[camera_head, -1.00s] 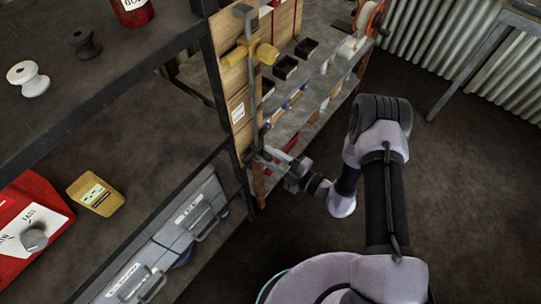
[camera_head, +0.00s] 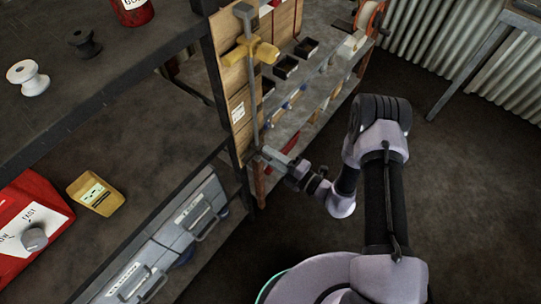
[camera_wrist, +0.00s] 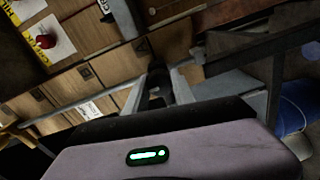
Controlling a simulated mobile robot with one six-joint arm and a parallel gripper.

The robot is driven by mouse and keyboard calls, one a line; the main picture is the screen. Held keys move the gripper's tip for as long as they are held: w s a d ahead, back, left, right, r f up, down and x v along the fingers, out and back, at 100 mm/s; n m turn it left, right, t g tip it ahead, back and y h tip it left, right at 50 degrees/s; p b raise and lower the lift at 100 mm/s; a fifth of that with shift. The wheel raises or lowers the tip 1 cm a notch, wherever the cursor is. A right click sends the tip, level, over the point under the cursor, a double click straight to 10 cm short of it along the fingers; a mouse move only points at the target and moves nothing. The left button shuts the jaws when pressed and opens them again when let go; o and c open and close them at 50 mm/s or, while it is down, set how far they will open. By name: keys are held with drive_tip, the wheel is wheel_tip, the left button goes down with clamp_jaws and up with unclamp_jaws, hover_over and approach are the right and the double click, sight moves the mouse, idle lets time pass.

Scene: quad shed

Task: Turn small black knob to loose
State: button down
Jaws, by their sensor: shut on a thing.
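My gripper (camera_head: 268,156) is at the lower end of a tall grey bar (camera_head: 252,100) that stands against the wooden board at the shelf corner. A yellow cross-shaped piece (camera_head: 262,52) sits higher on this bar. In the wrist view, my gripper (camera_wrist: 160,88) has its two grey fingers closed on either side of a small black knob (camera_wrist: 157,78). Most of the knob is hidden between the fingers. In the head view the knob is too small and covered to make out. No loose or tight marking is readable near it.
Dark shelves on the left hold a white spool (camera_head: 28,78), a black spool (camera_head: 84,42), a red box with a grey dial (camera_head: 34,239) and a yellow meter (camera_head: 96,193). Open floor lies to the right.

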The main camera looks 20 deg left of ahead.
drive_tip(key=c, duration=1.1)
unclamp_jaws()
drive_tip(key=shift+o, duration=0.2)
drive_tip(key=p+v, duration=0.3)
drive_tip(key=v, duration=1.4)
drive_tip(key=shift+d+p, duration=0.2)
drive_tip(key=shift+p, duration=0.1)
